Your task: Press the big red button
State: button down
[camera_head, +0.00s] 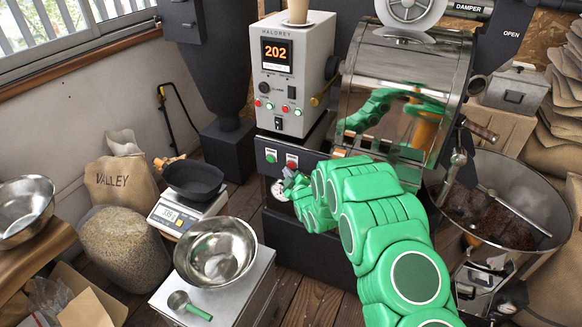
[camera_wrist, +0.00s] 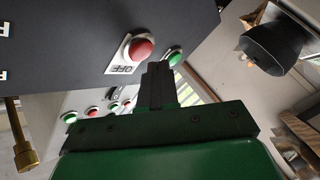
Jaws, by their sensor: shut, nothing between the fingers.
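The big red button (camera_head: 291,164) sits on the dark front panel of the roaster, on a pale plate. In the wrist view the red button (camera_wrist: 140,49) is domed, and its plate reads OFF. A green button (camera_head: 271,157) is beside it and also shows in the wrist view (camera_wrist: 174,57). My gripper (camera_head: 289,175) is just below the red button in the head view, partly hidden by my green arm. In the wrist view my gripper's dark fingers (camera_wrist: 158,72) are together and empty, pointing between the two buttons. Whether they touch the panel I cannot tell.
Above is a white control box (camera_head: 290,70) with a 202 display and smaller red and green buttons. The steel drum (camera_head: 405,85) is right of it, with the cooling tray (camera_head: 540,190) lower right. A scale (camera_head: 185,212) and steel bowl (camera_head: 216,252) stand lower left.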

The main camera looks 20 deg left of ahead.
jog(key=shift+w, duration=0.2)
jog(key=shift+w, duration=0.25)
jog(key=shift+w, duration=0.4)
dwell(1.2)
jog(key=shift+s, duration=0.85)
jog(key=s, duration=0.5)
dwell(0.5)
